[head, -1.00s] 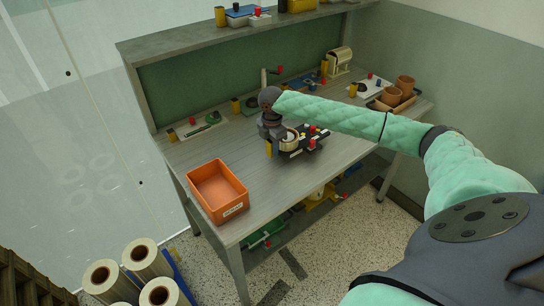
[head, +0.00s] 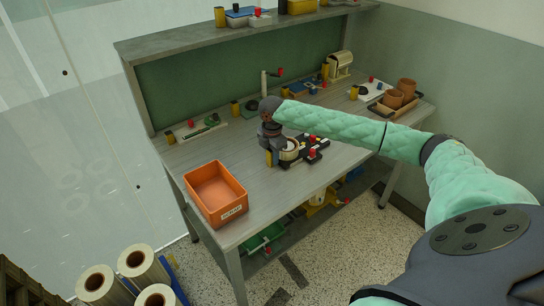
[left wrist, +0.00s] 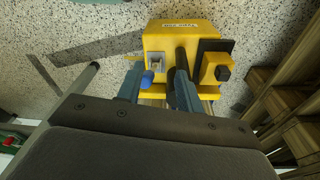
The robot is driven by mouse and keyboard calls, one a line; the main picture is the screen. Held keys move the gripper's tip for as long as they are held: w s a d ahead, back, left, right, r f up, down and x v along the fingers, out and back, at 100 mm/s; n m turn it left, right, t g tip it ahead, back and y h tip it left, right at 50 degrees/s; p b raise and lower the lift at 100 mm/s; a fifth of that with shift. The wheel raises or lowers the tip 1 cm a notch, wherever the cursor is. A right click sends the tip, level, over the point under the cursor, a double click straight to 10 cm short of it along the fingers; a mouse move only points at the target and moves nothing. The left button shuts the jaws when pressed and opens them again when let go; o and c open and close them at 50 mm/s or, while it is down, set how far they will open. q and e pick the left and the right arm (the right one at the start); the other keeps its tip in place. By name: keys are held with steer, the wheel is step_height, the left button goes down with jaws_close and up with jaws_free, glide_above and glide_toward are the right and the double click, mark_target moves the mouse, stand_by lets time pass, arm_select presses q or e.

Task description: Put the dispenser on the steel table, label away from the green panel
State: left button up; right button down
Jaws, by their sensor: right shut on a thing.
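My right gripper (head: 274,146) points down over the steel table (head: 262,182) and is shut on what looks like the dispenser, with a pale round roll (head: 290,150) and a yellow part (head: 268,158). The gripper and wrist hide part of it. I cannot make out its label or tell whether its base touches the tabletop. The green panel (head: 230,82) stands along the table's back. In the left wrist view, my left gripper (left wrist: 157,92) has its fingers apart, with a labelled yellow machine (left wrist: 180,42) beyond them.
A black fixture with red knobs (head: 314,150) is close right of the dispenser. An orange bin (head: 215,193) stands at the table's front left. Brown cups (head: 398,95) sit in a tray at right. The tabletop between bin and dispenser is clear. Large rolls (head: 140,262) stand at lower left.

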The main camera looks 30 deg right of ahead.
steer(key=c, duration=1.1)
jaws_free()
